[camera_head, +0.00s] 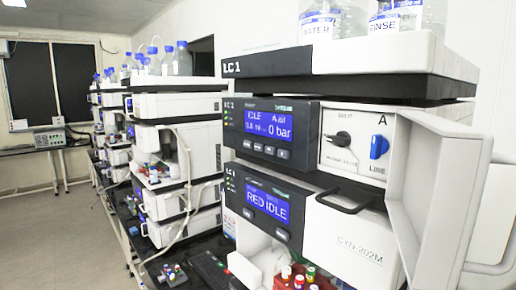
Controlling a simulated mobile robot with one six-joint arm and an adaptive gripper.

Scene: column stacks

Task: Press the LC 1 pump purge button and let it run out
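The LC 1 stack (266,66) stands close at the right, with "LC 1" on its top tray. Its pump module has a dark front panel with a blue display (269,122) reading "IDLE" and "0 bar". A row of several small buttons (265,148) sits below the display; their labels are too small to read, so I cannot tell which is purge. Right of it, a white panel carries a black knob (342,139) and a blue knob (379,147) under the letter A, with "LINE" below. My gripper is not in view.
A white door (440,190) stands open at the stack's right. Below the pump, another module's display (267,204) reads "RED IDLE", with colored-cap vials (299,280) at the bottom. Bottles (334,20) stand on top. Other stacks (178,105) line the bench at left; the floor (50,230) there is clear.

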